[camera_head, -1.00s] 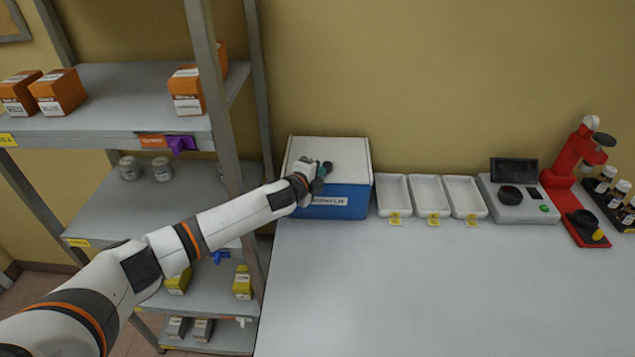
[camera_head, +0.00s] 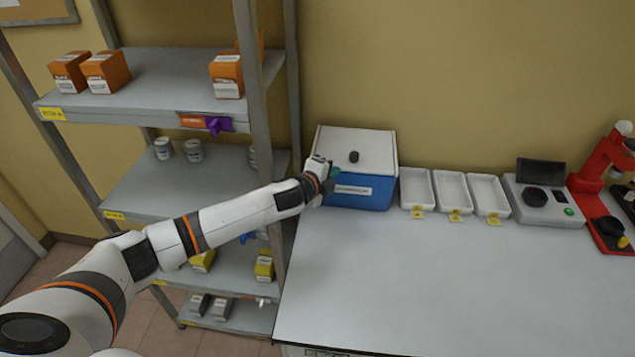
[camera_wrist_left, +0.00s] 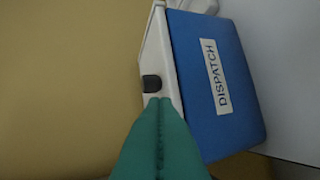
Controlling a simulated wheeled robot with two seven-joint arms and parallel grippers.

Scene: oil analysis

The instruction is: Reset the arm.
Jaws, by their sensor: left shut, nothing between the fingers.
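My left arm comes in from the left in the head view, and its gripper (camera_head: 330,174) is at the left front of a blue box with a white lid (camera_head: 358,195). In the left wrist view the green fingers of the left gripper (camera_wrist_left: 159,100) are pressed together with nothing between them. Their tips show close to the dark knob (camera_wrist_left: 152,83) on the lid; I cannot tell whether they touch it. The box (camera_wrist_left: 228,135) carries a label reading DISPATCH, and its lid is on. My right gripper is not in view.
A grey shelf unit (camera_head: 160,115) with orange boxes and jars stands at the left, close to my arm. Right of the box are white trays (camera_head: 454,191), a grey device (camera_head: 542,206) and a red device (camera_head: 603,195). The front of the table (camera_head: 430,280) is clear.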

